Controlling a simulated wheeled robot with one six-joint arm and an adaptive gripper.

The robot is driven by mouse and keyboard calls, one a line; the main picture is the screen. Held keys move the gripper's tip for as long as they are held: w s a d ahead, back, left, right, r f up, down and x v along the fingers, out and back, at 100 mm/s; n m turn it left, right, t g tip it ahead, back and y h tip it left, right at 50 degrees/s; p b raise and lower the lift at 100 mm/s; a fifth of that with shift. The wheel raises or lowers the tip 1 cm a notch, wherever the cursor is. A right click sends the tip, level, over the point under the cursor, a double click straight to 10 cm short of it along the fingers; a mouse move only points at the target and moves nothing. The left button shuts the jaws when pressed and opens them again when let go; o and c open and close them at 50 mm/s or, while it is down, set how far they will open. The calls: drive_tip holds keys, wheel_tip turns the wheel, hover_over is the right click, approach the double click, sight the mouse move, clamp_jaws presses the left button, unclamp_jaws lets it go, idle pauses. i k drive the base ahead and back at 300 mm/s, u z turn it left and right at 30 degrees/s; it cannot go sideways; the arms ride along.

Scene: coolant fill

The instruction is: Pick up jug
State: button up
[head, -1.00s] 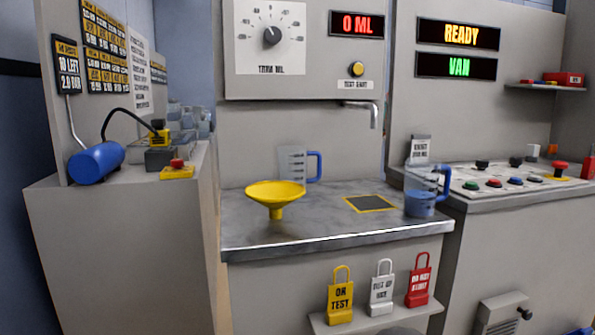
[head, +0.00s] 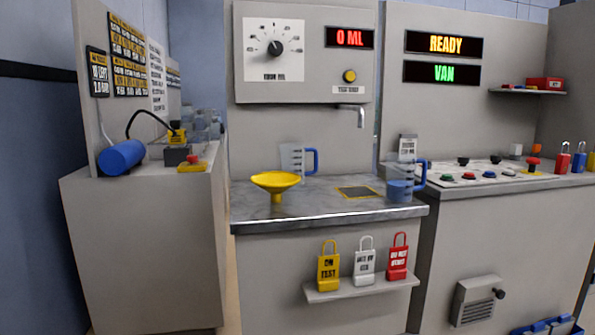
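Two clear jugs with blue handles stand on the metal-topped counter (head: 320,205) in the head view. One jug (head: 292,160) is at the back, behind the yellow funnel (head: 275,182), and looks empty; the funnel hides its lower part. The other jug (head: 400,188) stands near the counter's right end and holds blue liquid. Both look upright, with their handles on the right. My gripper is not in view.
A spout (head: 359,115) juts out above a dark yellow-edged square (head: 358,193) on the counter. A shelf of padlock-shaped tags (head: 364,262) sticks out from the counter's front. A button panel (head: 485,172) is at right, a blue cylinder (head: 122,158) at left.

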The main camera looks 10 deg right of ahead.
sight(293, 155)
drive_tip(key=u, duration=0.95)
drive_tip(key=i, duration=0.9)
drive_tip(key=z, duration=0.1)
